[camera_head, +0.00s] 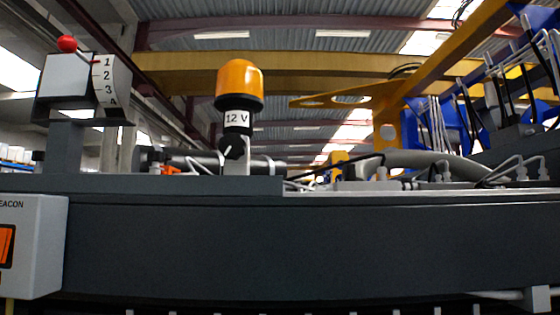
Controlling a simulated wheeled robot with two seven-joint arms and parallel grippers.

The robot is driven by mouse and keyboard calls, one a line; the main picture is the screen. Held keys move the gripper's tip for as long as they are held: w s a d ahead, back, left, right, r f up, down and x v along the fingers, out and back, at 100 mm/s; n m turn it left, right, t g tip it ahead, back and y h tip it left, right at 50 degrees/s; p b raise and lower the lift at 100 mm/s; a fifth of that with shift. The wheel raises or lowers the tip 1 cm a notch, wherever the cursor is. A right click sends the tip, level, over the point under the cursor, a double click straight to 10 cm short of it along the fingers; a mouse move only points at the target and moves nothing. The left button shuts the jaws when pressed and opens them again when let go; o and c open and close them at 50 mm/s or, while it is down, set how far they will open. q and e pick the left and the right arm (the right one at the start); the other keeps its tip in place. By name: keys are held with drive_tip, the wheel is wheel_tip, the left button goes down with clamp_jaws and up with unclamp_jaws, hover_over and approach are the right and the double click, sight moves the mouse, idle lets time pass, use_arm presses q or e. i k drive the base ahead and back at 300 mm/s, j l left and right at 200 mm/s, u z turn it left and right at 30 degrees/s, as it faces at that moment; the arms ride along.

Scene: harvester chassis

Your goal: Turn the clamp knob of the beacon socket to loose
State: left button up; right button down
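The beacon (239,84) has an orange dome and stands upright, left of the picture's middle. Below the label is the dark beacon socket (236,138) on a light bracket (237,166) at the top of the dark grey chassis beam. A black clamp knob (233,150) seems to sit at the front of the socket, with a small light mark on it. It is too small to tell whether it is set to loose. Neither of my grippers is in view.
The dark grey chassis beam (300,238) crosses the front. A grey box marked "EACON" (40,240) with an orange switch (6,246) is at left. Above it stands a red-ball lever (67,44) with a numbered scale (110,86). Hoses and cables (425,163) run at right.

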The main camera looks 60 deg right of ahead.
sight(232, 146)
drive_tip(key=l+z, duration=0.1)
drive_tip(key=z, duration=0.4)
drive_tip(key=l+z, duration=0.1)
drive_tip(key=z, duration=0.9)
drive_tip(key=i+l, duration=0.05)
